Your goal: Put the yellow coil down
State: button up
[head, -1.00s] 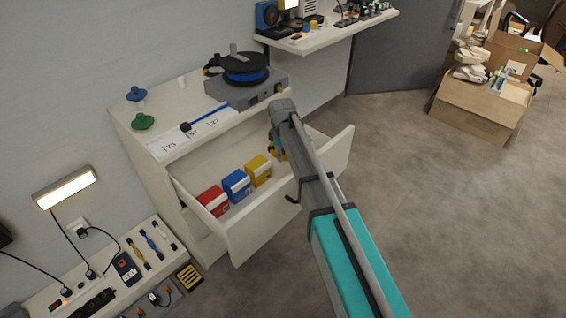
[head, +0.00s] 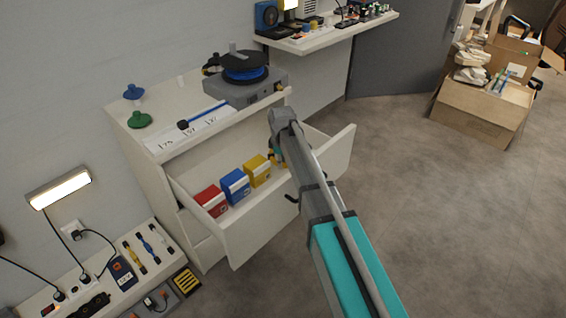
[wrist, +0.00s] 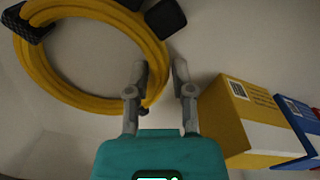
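The yellow coil (wrist: 88,103) is a thick ring with black bands, at the upper left of the wrist view, over the pale drawer floor. My gripper (wrist: 160,68) has its two grey fingers spread apart. The left finger overlaps the coil's right side, and part of the coil shows between the fingers, with a gap to the right finger. In the head view my arm hides most of the gripper and the coil, inside the open drawer.
The open white drawer (head: 248,232) also holds a red box (head: 210,199), a blue box (head: 235,186) and a yellow box (head: 257,171). The yellow box is close to the right of my fingers in the wrist view (wrist: 232,118). A black and blue spool (head: 245,69) stands on the cabinet top.

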jog(key=o, duration=0.4)
jog(key=shift+o, duration=0.2)
jog(key=shift+r, duration=0.1)
notch_tip(320, 180, up, 12)
jog(key=p, duration=1.2)
dwell(0.7)
